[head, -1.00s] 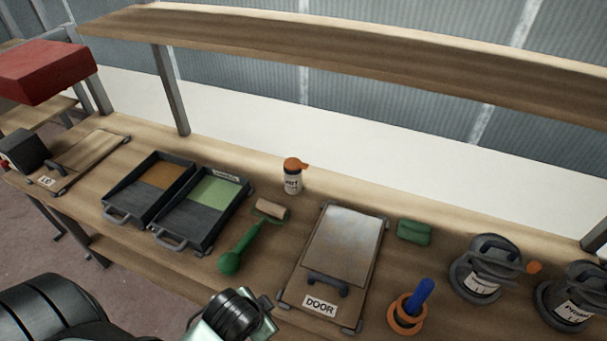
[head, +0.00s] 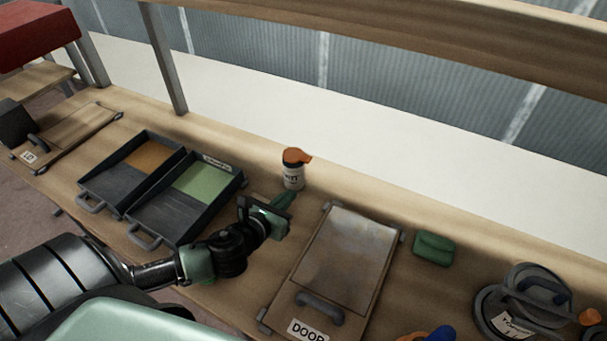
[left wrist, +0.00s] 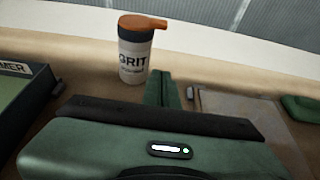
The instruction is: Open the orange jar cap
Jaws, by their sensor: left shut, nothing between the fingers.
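The jar (head: 292,177) is a small white container with a dark collar and a label, standing upright at the back of the bench. Its orange cap (head: 296,156) has a tab pointing right and sits on top. In the left wrist view the jar (left wrist: 132,65) reads "GRIT", with the orange cap (left wrist: 143,22) on it. My left gripper (head: 284,199) is in front of the jar, just short of it and lower than the cap. Its green fingers (left wrist: 162,88) are together and empty. My right gripper does not show.
Two dark trays, one orange-lined (head: 150,157) and one green-lined (head: 206,183), lie left of my gripper. A shelf (head: 400,30) runs above the bench.

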